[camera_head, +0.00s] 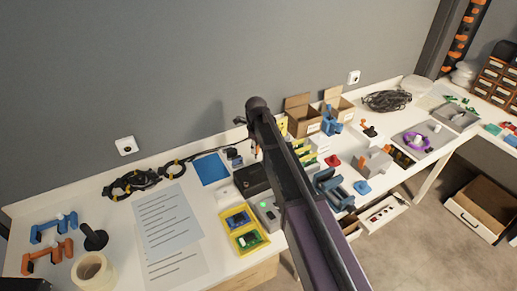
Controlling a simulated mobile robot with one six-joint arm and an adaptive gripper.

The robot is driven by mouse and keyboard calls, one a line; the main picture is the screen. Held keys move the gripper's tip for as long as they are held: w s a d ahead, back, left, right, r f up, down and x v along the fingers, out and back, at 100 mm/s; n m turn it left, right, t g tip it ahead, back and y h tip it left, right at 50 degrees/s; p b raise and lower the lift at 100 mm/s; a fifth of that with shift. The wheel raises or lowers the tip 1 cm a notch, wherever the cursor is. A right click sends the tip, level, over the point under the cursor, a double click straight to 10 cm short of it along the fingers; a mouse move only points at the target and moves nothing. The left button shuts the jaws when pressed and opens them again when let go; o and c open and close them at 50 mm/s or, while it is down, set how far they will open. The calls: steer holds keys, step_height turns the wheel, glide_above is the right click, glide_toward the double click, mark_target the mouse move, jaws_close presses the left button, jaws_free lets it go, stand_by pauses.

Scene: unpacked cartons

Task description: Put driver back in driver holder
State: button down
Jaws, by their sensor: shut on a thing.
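My arm reaches up from the bottom centre over the bench, with its dark wrist end at the top. My gripper (252,138) is mostly hidden behind the arm; only a small dark part shows at its left side. It is shut on what looks like the driver (257,150), of which only a small orange piece shows, above the bench. The driver's tip is hidden. A small black and orange item (370,131) stands on the bench to the right; I cannot tell whether it is the driver holder.
The white bench (215,262) is crowded. Printed sheets (165,215), a tape roll (93,272), black cables (130,184) and a yellow tray (244,243) lie left of my arm. Open cartons (301,118), blue holders (335,188) and a purple roll (411,143) stand right.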

steer(key=s+a+f+n+b, duration=0.2)
steer(key=s+a+n, duration=0.9)
steer(key=n, duration=0.4)
steer(key=shift+s+a, duration=0.15)
steer(key=shift+s, duration=0.05)
steer(key=shift+f, duration=0.2)
steer(key=shift+f+b, duration=2.1)
steer(key=shift+b, duration=0.15)
steer(key=shift+f+b, duration=1.95)
steer(key=shift+f, duration=0.05)
steer(key=shift+c, duration=1.4)
jaws_free()
steer(key=shift+r, duration=0.1)
steer(key=shift+r, duration=0.1)
